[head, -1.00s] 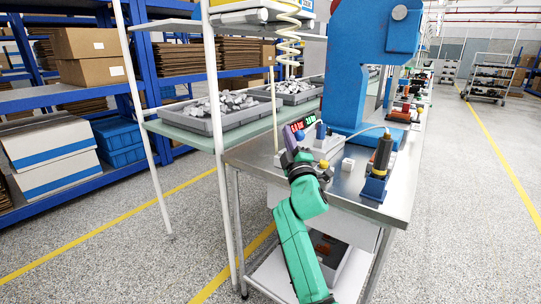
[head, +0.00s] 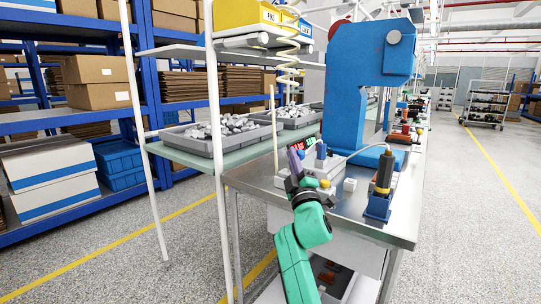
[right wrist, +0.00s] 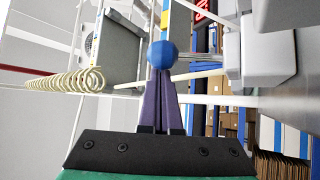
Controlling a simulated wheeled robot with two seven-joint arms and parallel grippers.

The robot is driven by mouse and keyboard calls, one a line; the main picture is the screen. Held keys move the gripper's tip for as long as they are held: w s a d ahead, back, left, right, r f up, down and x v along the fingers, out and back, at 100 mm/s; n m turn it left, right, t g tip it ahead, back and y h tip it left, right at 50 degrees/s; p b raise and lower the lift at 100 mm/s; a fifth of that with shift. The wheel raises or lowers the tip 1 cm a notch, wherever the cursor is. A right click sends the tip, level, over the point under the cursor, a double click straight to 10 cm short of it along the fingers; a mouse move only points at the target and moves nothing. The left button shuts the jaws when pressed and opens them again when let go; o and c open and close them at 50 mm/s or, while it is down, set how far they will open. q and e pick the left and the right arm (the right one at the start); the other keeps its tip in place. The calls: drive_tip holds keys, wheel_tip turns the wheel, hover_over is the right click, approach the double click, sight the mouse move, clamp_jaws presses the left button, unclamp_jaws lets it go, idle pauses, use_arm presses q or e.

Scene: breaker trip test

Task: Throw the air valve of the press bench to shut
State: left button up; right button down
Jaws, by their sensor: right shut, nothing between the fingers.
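A blue ball knob (head: 300,154), which looks like the handle of the air valve, is at the near left side of the bench equipment. It also shows in the right wrist view (right wrist: 162,53), right at my fingertips. My right gripper (head: 293,168) is shut and empty, its purple fingers pointing at the knob. In the right wrist view the shut fingers (right wrist: 160,80) meet just below the ball; I cannot tell whether they touch it. My left gripper is not in view.
A steel bench (head: 345,205) carries a blue press (head: 350,85), a small lit display (head: 304,144), a yellow knob (head: 324,183), a white block (head: 349,185) and a blue stand with a dark-yellow cylinder (head: 381,190). A white rack post (head: 216,150) stands left. A coiled hose (right wrist: 65,80) hangs nearby.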

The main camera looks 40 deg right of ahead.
drive_tip(key=s+a, duration=0.6)
drive_tip(key=s, duration=0.5)
drive_tip(key=shift+s+f, duration=0.3)
idle(0.3)
